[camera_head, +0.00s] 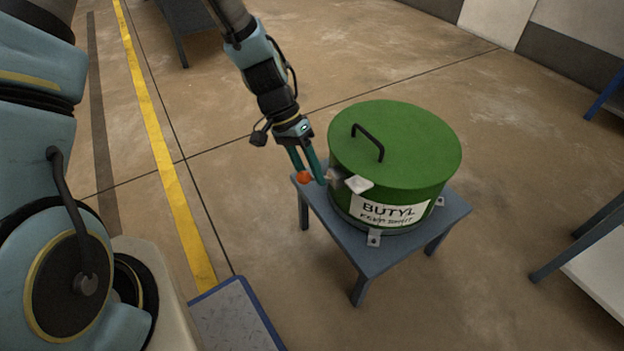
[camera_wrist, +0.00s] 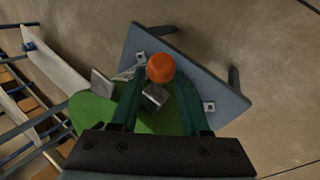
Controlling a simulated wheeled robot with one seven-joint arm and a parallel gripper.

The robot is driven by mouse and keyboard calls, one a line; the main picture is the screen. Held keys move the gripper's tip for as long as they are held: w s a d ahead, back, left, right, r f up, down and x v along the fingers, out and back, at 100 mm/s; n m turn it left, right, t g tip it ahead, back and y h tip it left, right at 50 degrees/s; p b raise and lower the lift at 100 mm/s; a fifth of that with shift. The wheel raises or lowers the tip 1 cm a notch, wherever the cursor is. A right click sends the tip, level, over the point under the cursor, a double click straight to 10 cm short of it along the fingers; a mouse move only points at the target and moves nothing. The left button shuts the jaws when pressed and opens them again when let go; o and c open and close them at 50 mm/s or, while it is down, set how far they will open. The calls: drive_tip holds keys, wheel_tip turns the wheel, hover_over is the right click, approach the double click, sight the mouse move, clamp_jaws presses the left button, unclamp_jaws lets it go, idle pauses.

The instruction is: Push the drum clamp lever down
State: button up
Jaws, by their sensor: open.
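The green drum (camera_head: 400,140) has a black lid handle and a white label reading BUTYL. It stands on a small blue-grey table (camera_head: 375,262). The clamp lever's orange knob (camera_head: 304,178) sticks out at the drum's left side, by the metal clamp (camera_head: 336,178). My gripper (camera_head: 310,170) is open at the drum's left side, pointing down at the knob. In the wrist view the orange knob (camera_wrist: 160,68) and a metal piece (camera_wrist: 155,97) lie between the two fingers in the picture. I cannot tell whether a finger touches the lever. Part of the lever is hidden.
Metal brackets (camera_head: 373,238) sit on the table around the drum's foot. A blue-edged grey surface (camera_head: 236,315) is at the bottom, left of the table. Another table (camera_head: 590,250) stands at the right. Open floor surrounds the drum's table.

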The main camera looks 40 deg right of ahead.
drive_tip(key=shift+x, duration=0.85)
drive_tip(key=shift+c, duration=0.2)
clamp_jaws()
drive_tip(key=shift+s, duration=0.1)
drive_tip(key=shift+s+a, duration=0.1)
drive_tip(key=shift+a, duration=0.05)
idle(0.5)
